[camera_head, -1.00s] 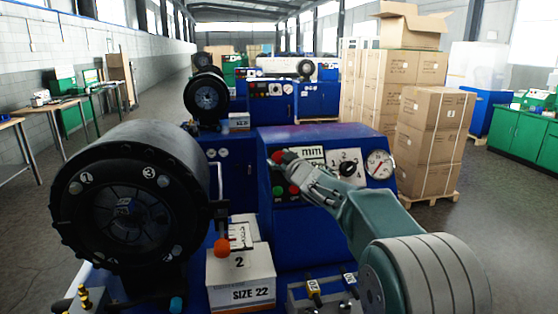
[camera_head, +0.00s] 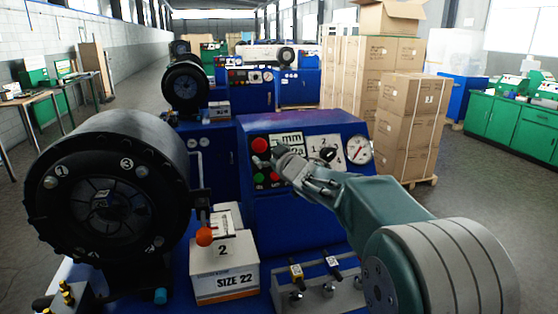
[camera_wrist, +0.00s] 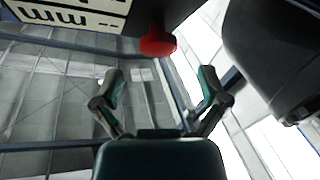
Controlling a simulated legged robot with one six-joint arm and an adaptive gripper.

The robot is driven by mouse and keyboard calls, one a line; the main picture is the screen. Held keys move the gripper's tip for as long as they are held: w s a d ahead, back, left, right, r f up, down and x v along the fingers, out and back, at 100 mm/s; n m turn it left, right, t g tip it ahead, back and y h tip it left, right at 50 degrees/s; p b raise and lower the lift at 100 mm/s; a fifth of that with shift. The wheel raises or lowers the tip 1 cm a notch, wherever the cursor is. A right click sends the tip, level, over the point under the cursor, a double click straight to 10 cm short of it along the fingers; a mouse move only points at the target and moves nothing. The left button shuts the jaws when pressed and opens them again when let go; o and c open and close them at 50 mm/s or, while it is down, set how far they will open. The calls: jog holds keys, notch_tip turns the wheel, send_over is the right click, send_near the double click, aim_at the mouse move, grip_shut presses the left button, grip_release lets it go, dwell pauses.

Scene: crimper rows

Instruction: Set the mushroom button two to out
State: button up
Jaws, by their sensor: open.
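A red mushroom button (camera_head: 260,145) stands out from the upper left of the blue control panel (camera_head: 230,128), left of the "mm" label (camera_head: 291,138). It also shows in the wrist view (camera_wrist: 158,43), at the top, a little beyond the fingertips and roughly between them. My gripper (camera_head: 279,157) is just right of and below this button in the head view. In the wrist view my gripper (camera_wrist: 161,76) has both fingers spread apart with nothing between them. Whether a finger touches the button cannot be told. No number is readable on the button.
A green button (camera_head: 259,178) and a smaller red one sit below. A dial gauge (camera_head: 358,149) is at the panel's right. The black round crimper head (camera_head: 115,190) fills the left, with an orange knob (camera_head: 205,236) and SIZE 22 box (camera_head: 224,281) beside it.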

jog(key=v, duration=0.6)
jog(key=shift+s+d, duration=0.2)
jog(key=shift+s, duration=0.2)
jog(key=s+d+f+m+g+h, duration=0.25)
jog(key=s+d+m+h, duration=0.6)
jog(key=s, duration=0.55)
jog(key=s+f+g, duration=0.4)
jog(key=s+f, duration=0.1)
jog(key=s, duration=0.7)
jog(key=s+f+m+g, duration=0.1)
jog(key=s+f+g, duration=0.3)
jog(key=s, duration=0.8)
notch_tip(320, 180, down, 2)
jog(key=shift+d+f, duration=0.1)
jog(key=shift+d, duration=0.4)
